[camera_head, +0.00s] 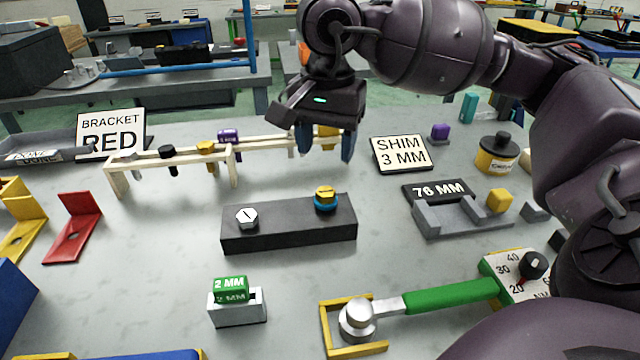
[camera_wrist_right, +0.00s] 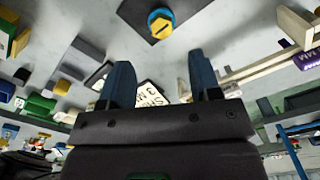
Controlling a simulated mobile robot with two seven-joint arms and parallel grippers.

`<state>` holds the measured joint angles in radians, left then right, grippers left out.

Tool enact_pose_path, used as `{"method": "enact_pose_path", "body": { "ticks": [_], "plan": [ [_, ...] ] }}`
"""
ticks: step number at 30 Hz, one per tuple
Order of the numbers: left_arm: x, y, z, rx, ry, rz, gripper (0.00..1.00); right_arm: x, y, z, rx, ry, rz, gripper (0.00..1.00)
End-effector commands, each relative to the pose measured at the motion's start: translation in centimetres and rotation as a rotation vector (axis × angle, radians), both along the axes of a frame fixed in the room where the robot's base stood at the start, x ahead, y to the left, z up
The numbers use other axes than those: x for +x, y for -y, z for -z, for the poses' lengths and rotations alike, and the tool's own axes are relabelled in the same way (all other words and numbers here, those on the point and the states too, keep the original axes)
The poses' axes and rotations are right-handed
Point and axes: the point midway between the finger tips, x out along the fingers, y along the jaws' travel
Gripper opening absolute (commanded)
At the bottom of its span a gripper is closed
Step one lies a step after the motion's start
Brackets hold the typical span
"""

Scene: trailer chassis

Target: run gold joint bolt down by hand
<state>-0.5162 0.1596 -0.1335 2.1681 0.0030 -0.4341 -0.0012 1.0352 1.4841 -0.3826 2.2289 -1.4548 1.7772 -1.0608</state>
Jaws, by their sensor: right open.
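The gold joint bolt (camera_head: 326,193) stands upright in the right part of a dark block (camera_head: 290,237), with a blue ring (camera_head: 326,206) under its gold head. A silver hex bolt (camera_head: 247,217) sits at the block's left. My right gripper (camera_head: 326,152) is open and empty, fingers pointing down, behind and above the gold bolt, apart from it. In the right wrist view the gold head (camera_wrist_right: 160,22) shows with a dark slot, beyond the two spread blue fingers (camera_wrist_right: 163,78). How deep the bolt sits is hidden. My left gripper is not in view.
A beige rack (camera_head: 128,178) with several coloured bolts stands behind the block. A torque wrench (camera_head: 450,296) lies at front right, a green 2 MM shim (camera_head: 231,288) in its holder at front. A SHIM 3 MM sign (camera_head: 401,153) stands right of the gripper.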

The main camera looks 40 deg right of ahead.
Motion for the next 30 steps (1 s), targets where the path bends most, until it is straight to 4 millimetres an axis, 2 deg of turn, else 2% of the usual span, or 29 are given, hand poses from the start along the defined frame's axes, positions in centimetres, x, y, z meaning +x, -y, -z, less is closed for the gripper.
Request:
{"method": "enact_pose_path", "body": {
  "ticks": [1,6,13,19,28,30],
  "plan": [
    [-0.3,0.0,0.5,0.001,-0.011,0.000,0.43,0.0,0.0,1.4,-0.001,-0.011,0.000,0.57],
    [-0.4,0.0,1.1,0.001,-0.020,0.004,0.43,0.0,0.0,4.4,0.000,-0.011,0.000,0.57],
    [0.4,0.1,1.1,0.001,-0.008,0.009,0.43,0.0,0.0,7.5,0.000,-0.008,0.000,0.57],
    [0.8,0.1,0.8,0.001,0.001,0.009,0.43,0.0,0.0,8.6,0.001,-0.004,0.000,0.57],
    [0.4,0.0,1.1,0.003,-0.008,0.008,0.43,0.0,0.0,8.6,0.001,-0.003,0.000,0.57],
    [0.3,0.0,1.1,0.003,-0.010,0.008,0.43,0.0,0.0,8.6,0.001,-0.003,0.000,0.48]
  ]
}}
